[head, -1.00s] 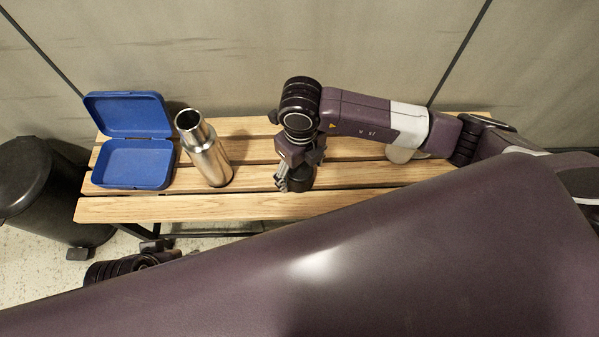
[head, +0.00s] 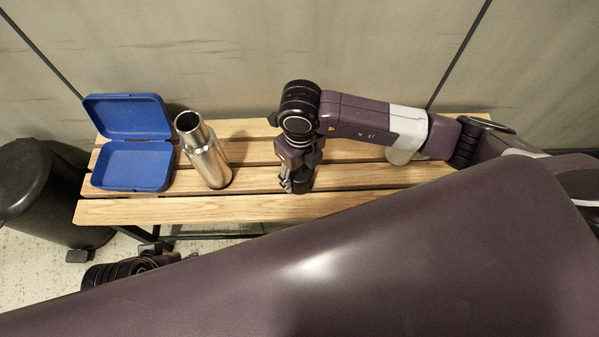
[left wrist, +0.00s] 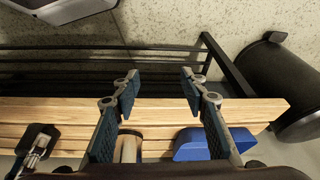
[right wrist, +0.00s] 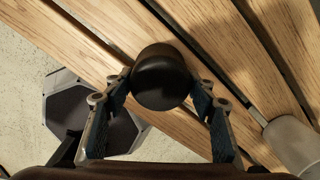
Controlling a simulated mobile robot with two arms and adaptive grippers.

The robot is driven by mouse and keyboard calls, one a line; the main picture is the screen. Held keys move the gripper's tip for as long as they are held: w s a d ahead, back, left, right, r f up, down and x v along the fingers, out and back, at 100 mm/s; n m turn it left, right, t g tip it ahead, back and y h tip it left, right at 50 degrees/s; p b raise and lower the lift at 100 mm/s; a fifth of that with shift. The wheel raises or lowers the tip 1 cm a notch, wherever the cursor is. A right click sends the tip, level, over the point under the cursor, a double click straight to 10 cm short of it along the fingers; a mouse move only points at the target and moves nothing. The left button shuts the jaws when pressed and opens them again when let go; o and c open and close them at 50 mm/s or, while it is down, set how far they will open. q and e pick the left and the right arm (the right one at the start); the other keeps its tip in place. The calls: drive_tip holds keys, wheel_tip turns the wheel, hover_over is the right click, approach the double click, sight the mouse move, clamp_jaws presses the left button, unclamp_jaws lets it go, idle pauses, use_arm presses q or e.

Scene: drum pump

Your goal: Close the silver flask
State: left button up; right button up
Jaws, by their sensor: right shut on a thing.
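The silver flask (head: 207,156) stands upright on the wooden bench, with its mouth open at the top. It also shows partly in the left wrist view (left wrist: 128,148), behind a finger. My right gripper (head: 296,186) is over the bench to the right of the flask, apart from it. In the right wrist view it is shut on a dark round cap (right wrist: 161,80), with bench slats beneath. My left gripper (left wrist: 160,80) is open and empty over the bench's front edge. In the head view its arm shows low on the left and its fingers are hidden.
An open blue box (head: 136,164) sits left of the flask on the slatted bench (head: 165,210). A black bin (head: 35,190) stands at the bench's left end. A pale object (head: 400,155) is on the bench behind my right arm. A wall runs behind.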

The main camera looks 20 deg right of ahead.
sight(300, 172)
drive_tip(key=shift+r, duration=0.6)
use_arm(q)
wheel_tip(300, 172, down, 14)
drive_tip(key=p, duration=0.4)
drive_tip(key=shift+d+g, duration=0.2)
drive_tip(key=shift+g, duration=0.2)
use_arm(e)
wheel_tip(300, 172, up, 19)
use_arm(q)
drive_tip(key=shift+o, duration=0.3)
drive_tip(key=shift+w+r, duration=0.1)
use_arm(e)
drive_tip(key=shift+f, duration=0.1)
